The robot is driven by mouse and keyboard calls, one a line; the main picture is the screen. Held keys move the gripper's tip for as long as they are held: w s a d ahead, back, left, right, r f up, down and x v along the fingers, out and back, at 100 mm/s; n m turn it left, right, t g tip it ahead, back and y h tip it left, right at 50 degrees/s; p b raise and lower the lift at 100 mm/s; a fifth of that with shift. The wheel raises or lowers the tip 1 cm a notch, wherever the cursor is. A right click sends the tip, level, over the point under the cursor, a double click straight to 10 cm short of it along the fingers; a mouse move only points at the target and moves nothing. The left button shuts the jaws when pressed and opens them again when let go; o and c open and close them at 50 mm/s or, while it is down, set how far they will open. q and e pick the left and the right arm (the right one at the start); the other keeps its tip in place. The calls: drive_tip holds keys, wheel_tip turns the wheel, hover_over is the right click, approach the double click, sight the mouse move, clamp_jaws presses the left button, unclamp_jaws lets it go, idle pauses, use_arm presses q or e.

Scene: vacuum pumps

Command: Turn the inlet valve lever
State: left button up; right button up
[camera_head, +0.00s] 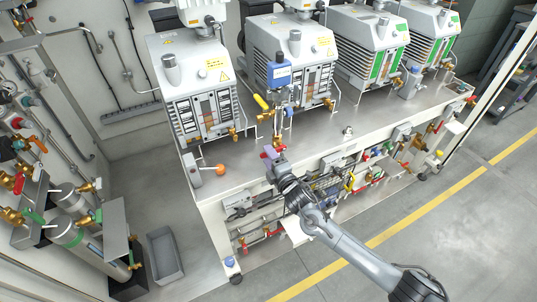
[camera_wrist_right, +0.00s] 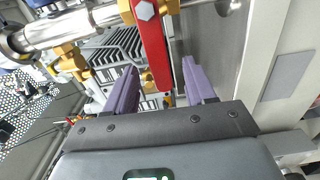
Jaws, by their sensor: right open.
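A red lever (camera_wrist_right: 153,45) with a hex bolt at its top end hangs between the two purple fingers of my right gripper (camera_wrist_right: 160,68) in the right wrist view. The fingers are open, with gaps to the lever on both sides. A brass valve body (camera_wrist_right: 165,7) shows at the bolt. Which lever belongs to the inlet valve is not labelled. My left gripper is not in view.
Several white vacuum pumps (camera_head: 205,107) stand along the grey bench (camera_head: 345,112). An orange knob (camera_head: 220,170) is on its front left. Pipes and valves run beneath. A grey bin (camera_head: 165,256) is on the floor at left. The floor at right is clear.

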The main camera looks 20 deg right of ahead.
drive_tip(key=shift+s, duration=0.3)
drive_tip(key=s+p, duration=0.5)
drive_tip(key=s, duration=0.1)
drive_tip(key=shift+d+p, duration=0.35)
drive_tip(key=shift+d, duration=0.1)
idle(0.5)
